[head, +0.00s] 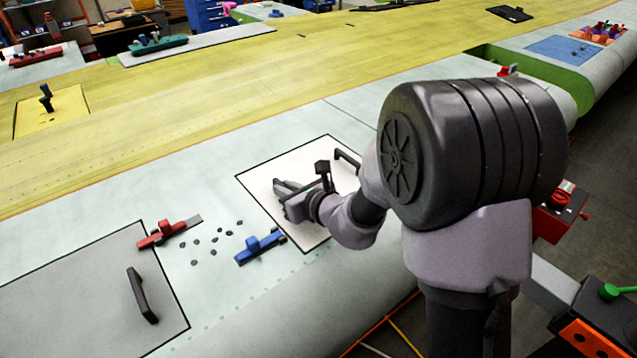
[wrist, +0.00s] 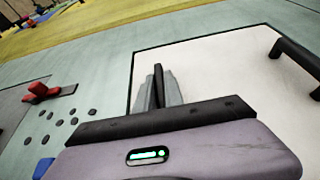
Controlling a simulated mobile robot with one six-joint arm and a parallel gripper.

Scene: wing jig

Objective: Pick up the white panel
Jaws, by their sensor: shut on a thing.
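The white panel (head: 315,163) lies in the wing surface inside a black outline, and no lifted edge shows. It fills the right of the wrist view (wrist: 215,65). A black bar handle (head: 347,158) stands on its far right side, and it also shows in the wrist view (wrist: 298,62). My gripper (head: 282,187) is low over the left part of the panel, away from that handle. In the wrist view its grey fingers (wrist: 157,92) are shut on a narrow dark piece, which looks like another handle of the panel. My gripper hides most of this piece.
A red clamp tool (head: 168,232), a blue one (head: 260,246) and several dark fasteners (head: 213,238) lie left of the panel. A grey panel (head: 75,300) with a black handle (head: 143,296) is at lower left. The yellow surface (head: 240,100) beyond is mostly clear.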

